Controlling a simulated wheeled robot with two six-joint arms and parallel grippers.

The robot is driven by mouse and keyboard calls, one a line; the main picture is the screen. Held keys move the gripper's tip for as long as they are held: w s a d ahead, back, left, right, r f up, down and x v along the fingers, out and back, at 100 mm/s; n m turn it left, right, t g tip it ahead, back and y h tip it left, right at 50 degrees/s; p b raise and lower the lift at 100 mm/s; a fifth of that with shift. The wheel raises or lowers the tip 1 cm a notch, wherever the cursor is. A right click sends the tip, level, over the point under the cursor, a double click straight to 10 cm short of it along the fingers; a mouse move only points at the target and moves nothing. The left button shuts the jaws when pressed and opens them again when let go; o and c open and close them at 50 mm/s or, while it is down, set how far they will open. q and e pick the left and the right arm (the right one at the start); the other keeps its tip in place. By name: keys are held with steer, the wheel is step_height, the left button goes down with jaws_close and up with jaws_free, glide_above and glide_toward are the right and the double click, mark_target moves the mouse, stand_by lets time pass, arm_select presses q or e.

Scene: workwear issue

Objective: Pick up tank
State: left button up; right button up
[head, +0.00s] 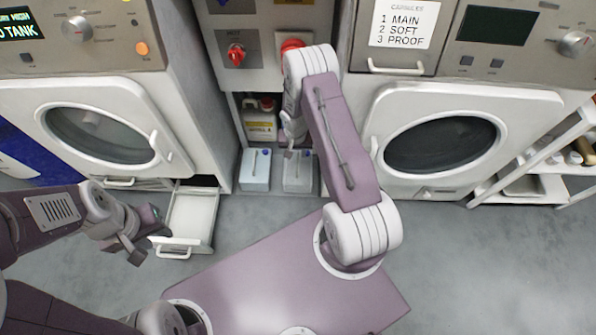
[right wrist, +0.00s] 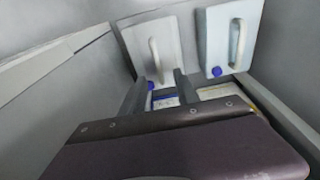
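Two tanks with handles on top and blue caps stand side by side in the low bay between the machines. The left one is a pale blue tank (head: 255,170); the right one is a greyish white tank (head: 298,178). In the right wrist view the greyish white tank (right wrist: 150,42) is on the left and the pale blue tank (right wrist: 230,30) on the right. My right gripper (head: 292,150) is above the greyish white tank; its fingers (right wrist: 160,90) are apart, near the handle's end, with nothing between them. My left gripper (head: 148,244) appears open beside a pulled-out drawer.
The open white drawer (head: 190,218) juts out below the left machine (head: 100,125). A yellowish-labelled jug (head: 261,125) stands on a shelf behind the tanks. The right machine (head: 450,140) and a white shelf rack (head: 550,165) stand at right. Side walls flank the tanks closely.

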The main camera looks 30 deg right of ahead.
steer(key=b, duration=0.3)
glide_above(298, 162)
steer(key=a, duration=0.1)
steer(key=f, duration=0.4)
steer(key=shift+s+a+f, duration=0.1)
steer(key=shift+s, duration=0.3)
steer(key=f+b, duration=0.3)
steer(key=d+f+b, duration=0.1)
steer(key=f, duration=0.1)
steer(key=shift+w+b, duration=0.4)
steer(key=shift+r, duration=0.2)
steer(key=shift+c, duration=0.4)
jaws_close()
